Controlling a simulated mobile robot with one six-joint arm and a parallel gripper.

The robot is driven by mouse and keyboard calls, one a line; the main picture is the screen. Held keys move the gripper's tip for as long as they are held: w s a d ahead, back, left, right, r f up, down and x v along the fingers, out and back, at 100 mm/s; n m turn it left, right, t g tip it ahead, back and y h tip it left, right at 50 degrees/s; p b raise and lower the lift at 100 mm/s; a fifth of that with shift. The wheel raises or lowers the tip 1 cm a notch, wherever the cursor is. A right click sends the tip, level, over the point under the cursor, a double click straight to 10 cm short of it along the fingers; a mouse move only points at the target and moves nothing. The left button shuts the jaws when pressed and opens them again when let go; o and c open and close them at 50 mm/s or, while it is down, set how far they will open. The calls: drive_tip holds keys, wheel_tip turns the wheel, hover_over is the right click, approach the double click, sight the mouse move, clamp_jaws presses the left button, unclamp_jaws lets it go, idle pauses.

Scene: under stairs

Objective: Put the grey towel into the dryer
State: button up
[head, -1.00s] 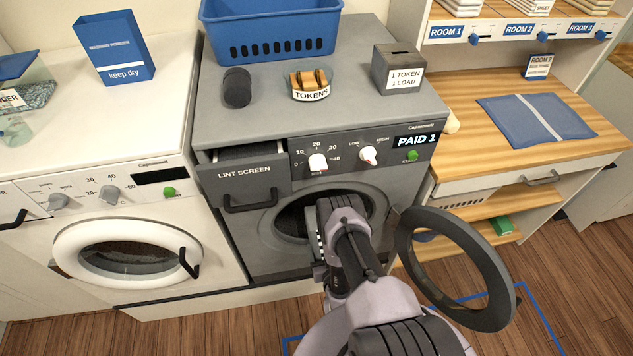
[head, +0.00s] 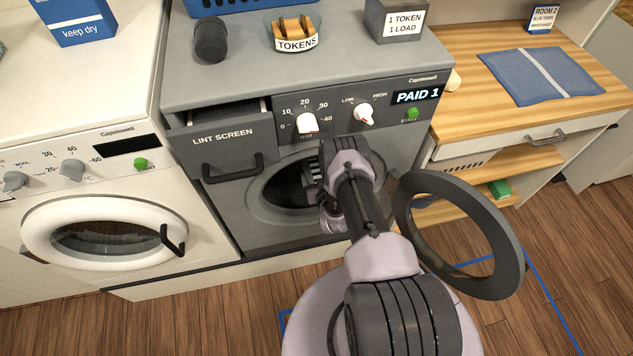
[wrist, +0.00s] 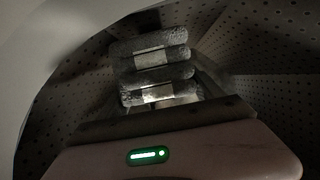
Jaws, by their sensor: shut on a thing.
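The dryer (head: 285,235) is the dark grey machine in the middle of the head view. Its round door (head: 462,235) stands wide open to the right, and its display reads "PAID 1". My arm reaches into the drum opening, and my gripper (wrist: 160,98) is inside the perforated drum (wrist: 265,50). The gripper is shut on the grey towel (wrist: 152,75), a folded bundle with lighter bands held ahead of the wrist camera.
The lint screen drawer (head: 222,140) sticks out above the opening, left of my arm. A white washer (head: 105,235) with its door shut stands to the left. A blue towel (head: 530,75) lies on the wooden counter to the right.

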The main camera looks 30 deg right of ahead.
drive_tip(key=shift+f+b, duration=0.65)
drive_tip(key=shift+f, duration=0.85)
drive_tip(key=o, duration=1.8)
drive_tip(key=shift+s+a+r+p, duration=0.1)
drive_tip(key=shift+s+r+p, duration=0.15)
drive_tip(key=shift+r+p, duration=0.35)
drive_tip(key=shift+s+a+r+p, duration=0.1)
drive_tip(key=shift+s+r+p, duration=0.15)
drive_tip(key=shift+r+p, duration=0.25)
drive_tip(key=p+v, duration=0.4)
drive_tip(key=v, duration=0.6)
drive_tip(key=shift+s+f, duration=0.1)
drive_tip(key=shift+s, duration=0.35)
